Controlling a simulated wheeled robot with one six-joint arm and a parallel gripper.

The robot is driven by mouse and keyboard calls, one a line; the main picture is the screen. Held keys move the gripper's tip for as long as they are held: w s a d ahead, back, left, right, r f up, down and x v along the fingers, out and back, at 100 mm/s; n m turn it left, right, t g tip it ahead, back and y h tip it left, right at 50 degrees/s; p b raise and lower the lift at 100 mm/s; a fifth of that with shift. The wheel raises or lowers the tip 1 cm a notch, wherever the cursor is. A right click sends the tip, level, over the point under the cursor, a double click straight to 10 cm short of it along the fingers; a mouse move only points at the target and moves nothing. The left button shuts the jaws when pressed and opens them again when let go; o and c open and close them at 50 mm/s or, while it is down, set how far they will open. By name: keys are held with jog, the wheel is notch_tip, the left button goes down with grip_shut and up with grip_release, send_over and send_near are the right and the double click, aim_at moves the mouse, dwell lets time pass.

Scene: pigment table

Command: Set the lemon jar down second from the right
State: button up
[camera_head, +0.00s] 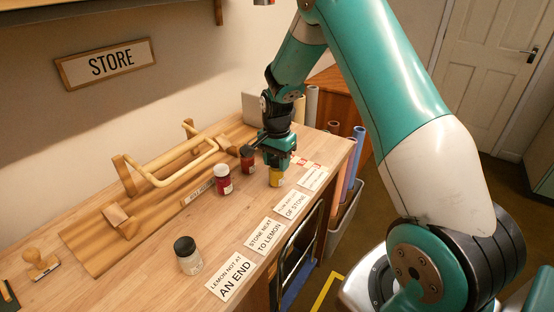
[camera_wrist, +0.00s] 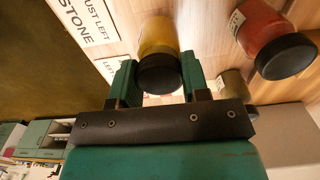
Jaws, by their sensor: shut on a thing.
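The lemon jar (camera_head: 276,180) is yellow and sits between the fingers of my gripper (camera_head: 278,165), toward the right part of the table. In the wrist view the lemon jar (camera_wrist: 158,35) shows its black lid between the two green fingers of my gripper (camera_wrist: 159,82). My gripper is shut on it. I cannot tell whether its base touches the wood. A dark red jar (camera_head: 247,161) stands just left of my gripper. A crimson jar (camera_head: 223,183) stands further left, and a pale grey jar with a black lid (camera_head: 190,262) stands at the front left.
Printed cards lie along the front edge, among them the lemon card (camera_head: 231,277) and the stone card (camera_head: 265,236). A wooden rack (camera_head: 150,205) runs along the back. A stamp (camera_head: 40,264) lies at far left. Bare wood lies between the grey and crimson jars.

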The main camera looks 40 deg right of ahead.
jog(key=o, duration=1)
jog(key=shift+f, duration=0.1)
jog(key=shift+r, duration=0.55)
notch_tip(320, 180, up, 10)
jog(key=r+b, duration=0.1)
jog(key=b, duration=0.2)
jog(key=s+a+r+n+y, duration=0.1)
jog(key=s+a+r+n, duration=0.2)
jog(key=s+a+n, duration=0.5)
jog(key=s+a+r+n+y, duration=0.1)
jog(key=s+a+r+n, duration=0.25)
jog(key=s+a, duration=0.4)
jog(key=s+a+n, duration=0.3)
jog(key=s, duration=0.1)
jog(key=s+a+n+y, duration=0.1)
jog(key=s+a+n, duration=0.2)
jog(key=s, duration=0.1)
jog(key=s+a+n+y, duration=0.1)
jog(key=s+a+n, duration=0.1)
jog(key=s+n, duration=0.1)
jog(key=shift+s+a+n, duration=0.35)
jog(key=shift+s+a, duration=0.05)
jog(key=shift+s, duration=0.45)
